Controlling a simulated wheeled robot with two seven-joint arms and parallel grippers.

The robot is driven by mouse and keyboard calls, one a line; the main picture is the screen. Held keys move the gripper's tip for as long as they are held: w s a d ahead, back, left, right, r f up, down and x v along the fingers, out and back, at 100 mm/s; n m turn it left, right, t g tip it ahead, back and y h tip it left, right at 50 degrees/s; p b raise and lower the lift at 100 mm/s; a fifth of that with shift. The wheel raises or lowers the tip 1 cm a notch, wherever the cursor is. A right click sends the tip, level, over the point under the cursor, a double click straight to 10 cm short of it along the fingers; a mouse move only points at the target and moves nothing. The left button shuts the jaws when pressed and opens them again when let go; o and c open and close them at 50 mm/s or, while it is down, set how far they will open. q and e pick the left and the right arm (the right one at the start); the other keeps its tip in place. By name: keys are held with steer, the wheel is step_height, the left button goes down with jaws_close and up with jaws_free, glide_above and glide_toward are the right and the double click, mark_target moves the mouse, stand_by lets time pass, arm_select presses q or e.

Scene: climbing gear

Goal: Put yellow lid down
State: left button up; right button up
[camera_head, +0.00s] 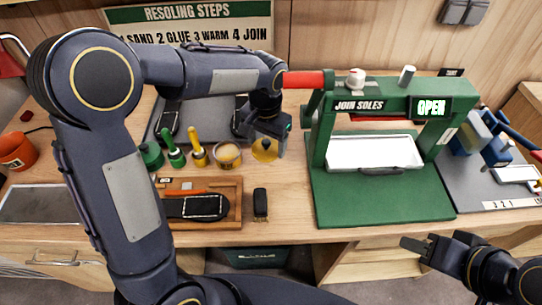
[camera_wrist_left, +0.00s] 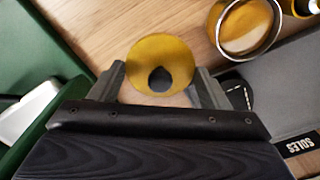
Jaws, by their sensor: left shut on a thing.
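The yellow lid (camera_head: 265,149) is a round disc with a dark spot near its edge in the left wrist view (camera_wrist_left: 160,54). My left gripper (camera_head: 268,133) is shut on the lid and holds it over the bench, just right of an open round glue pot (camera_head: 228,156). In the left wrist view the lid sits between the two fingertips (camera_wrist_left: 160,85), and the open pot (camera_wrist_left: 245,30) lies apart from it to the upper right. My right gripper (camera_head: 415,245) is off the bench's front edge at the lower right, away from the lid; its jaw opening is unclear.
A green press (camera_head: 380,200) stands right of the lid with a white plate in it. Yellow- and green-handled brushes (camera_head: 196,150) stand left of the pot. A wooden tray (camera_head: 232,205) and a small black brush (camera_head: 260,203) lie in front. Bare wood shows between pot and press.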

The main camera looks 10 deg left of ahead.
mark_target(267, 148)
arm_select(q)
steer(key=shift+d+f, duration=0.1)
steer(key=shift+f, duration=2.45)
steer(key=shift+f, duration=0.1)
steer(key=o, duration=1)
steer(key=shift+c, duration=0.2)
